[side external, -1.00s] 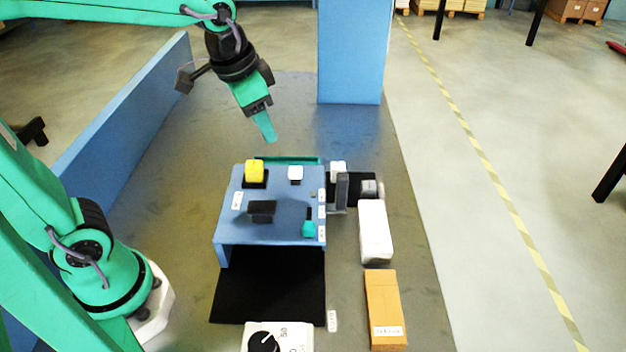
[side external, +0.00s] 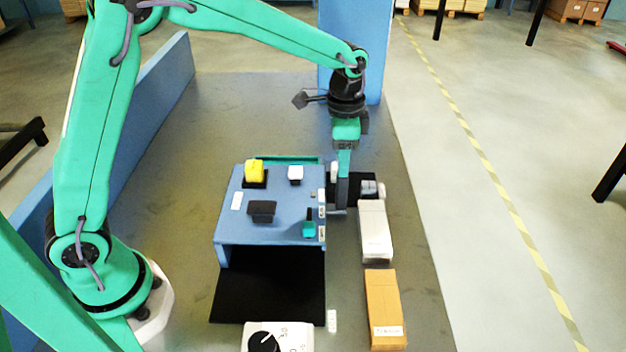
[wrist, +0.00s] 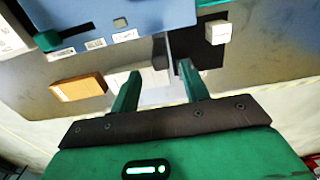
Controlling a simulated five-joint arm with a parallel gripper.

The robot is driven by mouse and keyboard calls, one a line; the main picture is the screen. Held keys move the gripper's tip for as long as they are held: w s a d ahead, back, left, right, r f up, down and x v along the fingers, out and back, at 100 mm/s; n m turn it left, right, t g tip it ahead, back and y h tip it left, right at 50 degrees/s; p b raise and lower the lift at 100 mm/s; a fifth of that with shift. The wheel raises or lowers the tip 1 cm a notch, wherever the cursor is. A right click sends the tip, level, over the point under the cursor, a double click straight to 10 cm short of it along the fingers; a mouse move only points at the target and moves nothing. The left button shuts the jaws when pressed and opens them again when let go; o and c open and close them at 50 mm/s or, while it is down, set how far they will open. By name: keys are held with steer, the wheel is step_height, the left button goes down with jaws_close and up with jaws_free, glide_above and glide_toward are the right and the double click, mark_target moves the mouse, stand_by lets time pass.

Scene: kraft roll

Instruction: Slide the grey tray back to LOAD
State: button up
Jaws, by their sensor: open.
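I cannot pick out the grey tray with certainty. A narrow grey upright piece (side external: 341,193) stands against the right side of the blue housing (side external: 283,205), partly behind my gripper finger. In the wrist view a thin grey strip (wrist: 168,44) runs between the housing and a black patch. My gripper (side external: 343,174) points down over the upright piece, its green fingers overlapping it in the side view; contact is unclear. In the wrist view the gripper (wrist: 160,88) is open, with nothing clearly held. I cannot read any LOAD label.
A black patch (side external: 368,180) with a small pale block lies right of the housing. A white box (side external: 375,232) and an orange box (side external: 384,305) lie in front of it. The housing top carries a yellow button (side external: 255,169) and other controls. A white dial unit (side external: 278,338) stands in front.

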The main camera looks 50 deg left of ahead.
mark_target(342, 186)
steer(key=shift+w+d+f, duration=0.1)
steer(key=shift+w+f, duration=0.05)
steer(key=shift+f, duration=0.1)
steer(key=shift+f, duration=0.1)
steer(key=shift+f, duration=3.8)
jaws_close()
